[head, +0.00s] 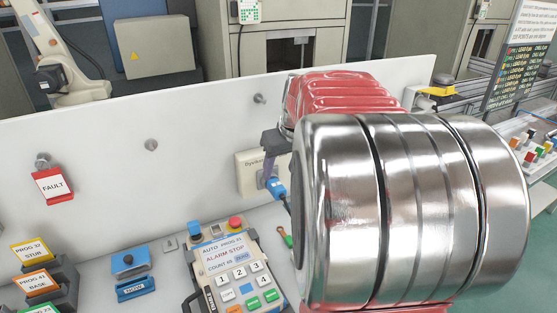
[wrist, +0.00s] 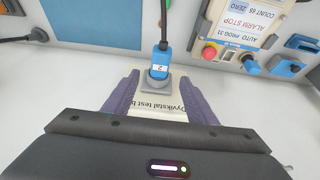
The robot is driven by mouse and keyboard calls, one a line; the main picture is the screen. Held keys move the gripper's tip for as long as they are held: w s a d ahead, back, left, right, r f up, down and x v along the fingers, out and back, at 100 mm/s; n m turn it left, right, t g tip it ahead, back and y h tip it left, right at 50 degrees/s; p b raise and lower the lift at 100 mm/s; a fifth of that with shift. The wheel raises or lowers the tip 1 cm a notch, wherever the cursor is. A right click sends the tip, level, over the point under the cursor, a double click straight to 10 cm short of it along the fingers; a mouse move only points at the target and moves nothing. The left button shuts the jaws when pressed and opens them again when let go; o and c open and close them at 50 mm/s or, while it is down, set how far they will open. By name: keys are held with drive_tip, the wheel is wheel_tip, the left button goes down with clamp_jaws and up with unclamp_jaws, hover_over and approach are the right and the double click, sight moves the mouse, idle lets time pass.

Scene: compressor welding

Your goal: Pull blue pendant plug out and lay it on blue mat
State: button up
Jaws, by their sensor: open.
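The blue pendant plug (wrist: 161,62) sits in a grey socket on a cream box (wrist: 158,105) with printed lettering, and a dark cable runs from it. In the head view the plug (head: 276,187) shows at the box (head: 247,176) on the white panel. My gripper (wrist: 160,77) is open, its purple fingers on either side of the plug and socket, with a gap on each side. In the head view, part of my gripper (head: 270,150) shows above the plug. The blue mat (wrist: 92,22) lies at the upper left of the wrist view. My arm hides that area in the head view.
The pendant (head: 237,268) with keys and a red button lies left of the plug. A green-handled item (head: 286,237) is beside it. A small blue block (head: 130,265), a red FAULT tag (head: 53,184) and labelled holders (head: 35,252) are further left.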

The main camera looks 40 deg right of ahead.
sight(277, 185)
drive_tip(key=x, duration=0.8)
drive_tip(key=shift+w+f, duration=0.1)
drive_tip(key=shift+f, duration=0.1)
drive_tip(key=shift+c, duration=0.2)
clamp_jaws()
drive_tip(key=c, duration=0.6)
unclamp_jaws()
clamp_jaws()
drive_tip(key=shift+s, duration=0.3)
drive_tip(key=shift+s, duration=0.1)
